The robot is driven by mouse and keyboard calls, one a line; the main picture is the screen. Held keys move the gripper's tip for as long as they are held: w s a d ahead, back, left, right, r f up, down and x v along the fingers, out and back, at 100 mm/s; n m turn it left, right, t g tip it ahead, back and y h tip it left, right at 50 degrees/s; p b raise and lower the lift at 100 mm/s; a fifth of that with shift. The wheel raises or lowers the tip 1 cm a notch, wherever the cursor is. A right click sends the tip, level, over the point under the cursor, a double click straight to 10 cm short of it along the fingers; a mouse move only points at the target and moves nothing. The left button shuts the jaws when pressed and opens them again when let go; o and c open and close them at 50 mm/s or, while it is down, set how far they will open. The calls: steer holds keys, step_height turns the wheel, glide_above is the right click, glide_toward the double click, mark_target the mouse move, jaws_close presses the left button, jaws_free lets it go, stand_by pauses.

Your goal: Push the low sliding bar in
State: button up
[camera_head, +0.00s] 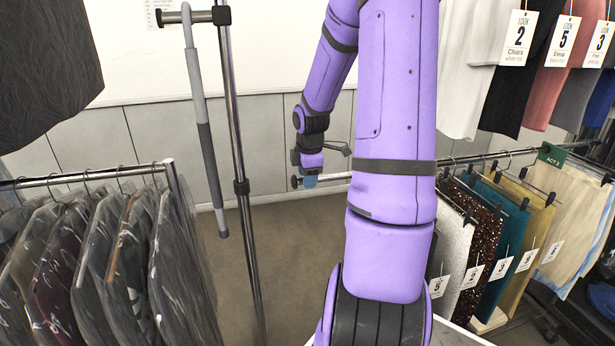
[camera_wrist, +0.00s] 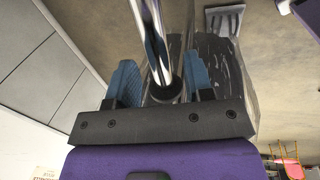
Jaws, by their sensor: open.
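A low chrome bar (camera_head: 334,177) with a dark end knob runs behind my arm on the right side. My gripper (camera_head: 309,183) has its blue fingertips at the bar's left end, close to the knob. In the wrist view the blue fingers of my gripper (camera_wrist: 163,78) stand apart, one on each side of a chrome bar (camera_wrist: 152,35) with a dark end. The bar's end lies in line with the gap between the fingers. I cannot tell whether it touches them. My arm hides the bar's middle part.
Skirts and trousers (camera_head: 480,255) with number tags hang at the right, and tops (camera_head: 515,60) hang above them. Plastic-covered garments (camera_head: 120,260) fill a rack at the left. A chrome post (camera_head: 240,170) and grey rod (camera_head: 207,150) stand left of my gripper. Brown floor (camera_head: 278,250) is open below.

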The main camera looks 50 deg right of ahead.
step_height(320, 180, up, 10)
steer(key=s+a, duration=0.1)
steer(key=shift+s+r, duration=0.15)
steer(key=shift+s, duration=0.15)
steer(key=shift+a, duration=0.1)
steer(key=f+m, duration=0.3)
steer(key=m, duration=0.9)
steer(key=w+f+m, duration=0.1)
steer(key=f+m, duration=0.3)
steer(key=m, duration=0.8)
steer(key=w+d+f+m, duration=0.1)
steer(key=f+m, duration=0.2)
steer(key=m, duration=0.9)
steer(key=shift+f, duration=0.35)
